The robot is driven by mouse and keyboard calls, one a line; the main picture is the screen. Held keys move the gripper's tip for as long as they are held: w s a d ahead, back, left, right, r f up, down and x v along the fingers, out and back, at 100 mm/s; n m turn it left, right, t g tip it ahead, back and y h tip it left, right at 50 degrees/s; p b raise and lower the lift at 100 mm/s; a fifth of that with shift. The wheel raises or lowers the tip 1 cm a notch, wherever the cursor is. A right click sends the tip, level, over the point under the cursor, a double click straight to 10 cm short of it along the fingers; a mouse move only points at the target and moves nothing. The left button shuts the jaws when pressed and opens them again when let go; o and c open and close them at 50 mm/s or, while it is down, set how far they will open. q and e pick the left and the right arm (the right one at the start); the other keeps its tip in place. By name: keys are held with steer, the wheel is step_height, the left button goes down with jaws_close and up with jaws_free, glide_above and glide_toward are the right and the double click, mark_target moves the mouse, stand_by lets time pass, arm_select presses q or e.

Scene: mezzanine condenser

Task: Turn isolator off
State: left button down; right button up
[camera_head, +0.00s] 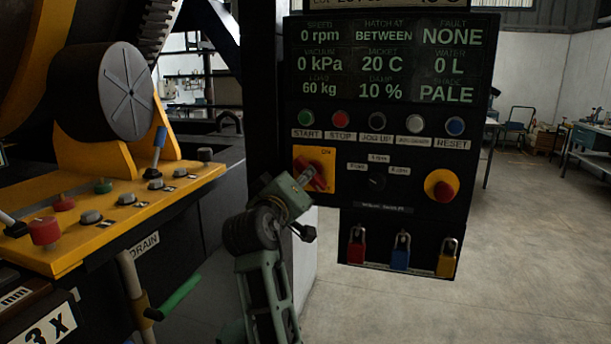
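The isolator is a red rotary handle (317,168) on a yellow plate (328,187) at the left of the dark control panel. The plate reads "ON" at its top, and the handle sits at a slant. My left arm rises from the bottom, and its gripper (306,181) is right at the handle, overlapping its lower left side. The fingertips are small and partly hidden, so I cannot tell whether they grip the handle or are open. My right gripper is not in view.
The panel (385,224) has a row of buttons, a small selector (376,182), a red emergency stop (442,186) and hanging padlocks (401,254). A yellow control desk (105,228) with levers stands left. A green-handled lever (175,298) is near my arm.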

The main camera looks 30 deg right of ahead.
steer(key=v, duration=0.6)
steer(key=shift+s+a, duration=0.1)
